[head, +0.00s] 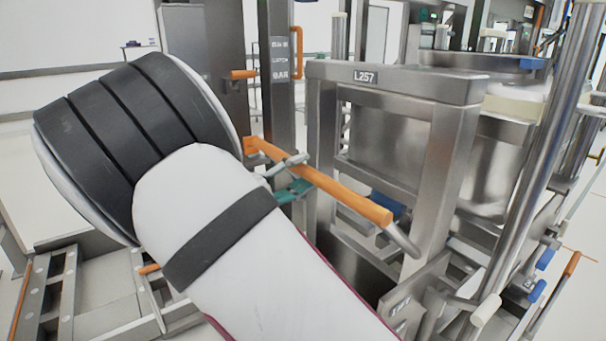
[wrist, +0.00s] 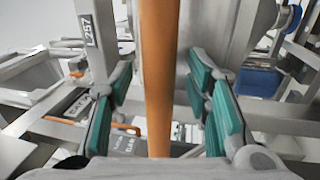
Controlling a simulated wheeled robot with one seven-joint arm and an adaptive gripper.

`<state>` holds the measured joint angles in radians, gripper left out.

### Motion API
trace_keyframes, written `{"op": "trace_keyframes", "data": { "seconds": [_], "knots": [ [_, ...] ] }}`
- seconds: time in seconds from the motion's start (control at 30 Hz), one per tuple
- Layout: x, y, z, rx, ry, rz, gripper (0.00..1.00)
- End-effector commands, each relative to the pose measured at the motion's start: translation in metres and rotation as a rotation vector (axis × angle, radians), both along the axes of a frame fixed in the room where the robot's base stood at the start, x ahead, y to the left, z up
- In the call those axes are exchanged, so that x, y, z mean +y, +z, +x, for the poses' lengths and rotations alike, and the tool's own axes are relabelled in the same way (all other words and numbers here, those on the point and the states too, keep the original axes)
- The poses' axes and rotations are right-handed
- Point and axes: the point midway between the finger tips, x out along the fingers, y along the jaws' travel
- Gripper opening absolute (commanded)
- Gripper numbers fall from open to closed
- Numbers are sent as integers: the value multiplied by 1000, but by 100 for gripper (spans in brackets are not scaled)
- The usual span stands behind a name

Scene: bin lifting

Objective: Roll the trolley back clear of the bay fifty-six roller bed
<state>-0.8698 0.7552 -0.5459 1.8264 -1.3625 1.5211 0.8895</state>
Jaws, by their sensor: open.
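The trolley appears as a steel frame with an "L257" plate (head: 395,78) in the head view. An orange bar (head: 345,195) runs across its near side and ends in a bent metal bracket at the right. My gripper (head: 288,178) is at the left part of this bar, partly hidden behind my arm. In the wrist view the orange bar (wrist: 157,50) runs vertically between the green pads of my gripper (wrist: 161,85). The jaws are open, with a visible gap on both sides of the bar. I cannot make out the roller bed for certain.
A dark column (head: 278,75) with a label plate stands behind my arm. Steel posts (head: 540,140) and blue-tipped levers crowd the right. Low steel framework (head: 70,290) lies at the lower left. Pale open floor shows at the far left and right edge.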

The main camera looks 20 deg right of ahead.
Motion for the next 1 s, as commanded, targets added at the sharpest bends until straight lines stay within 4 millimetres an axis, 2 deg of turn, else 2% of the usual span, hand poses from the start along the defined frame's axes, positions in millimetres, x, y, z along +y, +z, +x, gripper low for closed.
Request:
{"op": "trace_keyframes", "data": {
  "seconds": [0.13, 0.43, 0.63, 1.0],
  "knots": [
    [-8, 2, 3, 0, 0, 0, 44],
    [-10, 2, 3, 0, 1, 0, 44],
    [-10, 2, 3, 0, 1, 0, 0],
    [-9, 2, 3, 1, 1, 1, 0]
  ]
}}
